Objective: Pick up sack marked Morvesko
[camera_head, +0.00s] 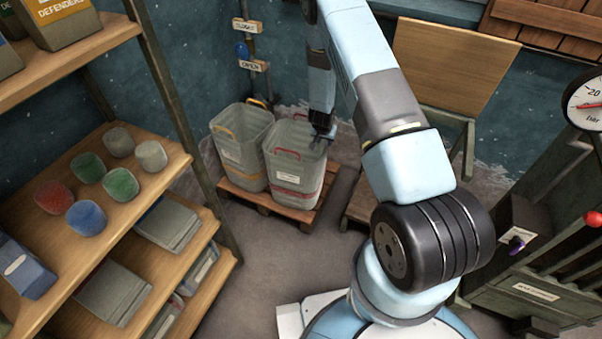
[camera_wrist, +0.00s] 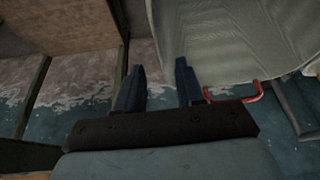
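Two grey sacks stand upright side by side on a wooden pallet (camera_head: 228,185). The left sack (camera_head: 240,150) has yellow handles. The right sack (camera_head: 293,170) has red handles and a red band. Each has a pale label on its front, too small to read, so I cannot tell which is marked Morvesko. My gripper (camera_head: 322,138) is at the right rim of the red-handled sack. In the wrist view my gripper (camera_wrist: 159,68) has its fingers apart with nothing between them. A red handle (camera_wrist: 238,97) lies just right of the right finger, beside the sack's grey wall (camera_wrist: 235,40).
Shelving (camera_head: 165,172) with coloured jars and flat grey boxes stands at the left. A wooden chair-like stand (camera_head: 450,65) is behind my arm. A dark green machine (camera_head: 535,240) with a dial (camera_head: 588,100) stands at the right. Small tags (camera_head: 253,65) hang on the wall behind the sacks.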

